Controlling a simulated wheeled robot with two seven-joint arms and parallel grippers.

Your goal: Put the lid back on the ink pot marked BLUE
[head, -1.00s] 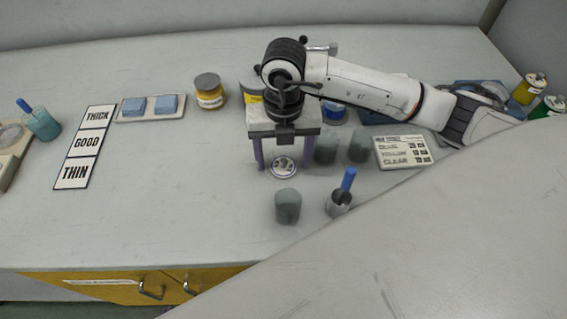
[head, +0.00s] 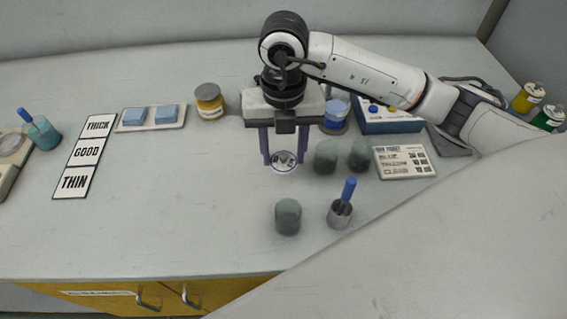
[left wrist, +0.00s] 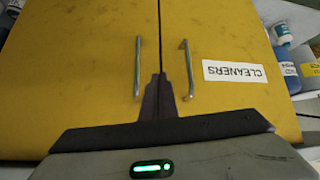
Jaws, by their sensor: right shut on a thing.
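My right gripper (head: 284,158) points down over the middle of the bench and is shut on a small round whitish lid (head: 284,168). The lid seems to be held just above the bench top. A pot with blue contents (head: 336,117) stands behind and to the right of the gripper, partly hidden by it; its marking is not readable. A yellow pot (head: 210,101) with a pale label stands to the left. My left gripper (left wrist: 160,92) shows only in the left wrist view, before yellow cabinet doors; its fingers meet with nothing seen between them.
Grey-green cups (head: 325,157) stand close right of the lid, another (head: 288,217) in front. A metal cup (head: 341,213) holds a blue-handled tool. A printed card (head: 404,161) and a blue box (head: 390,117) lie right.

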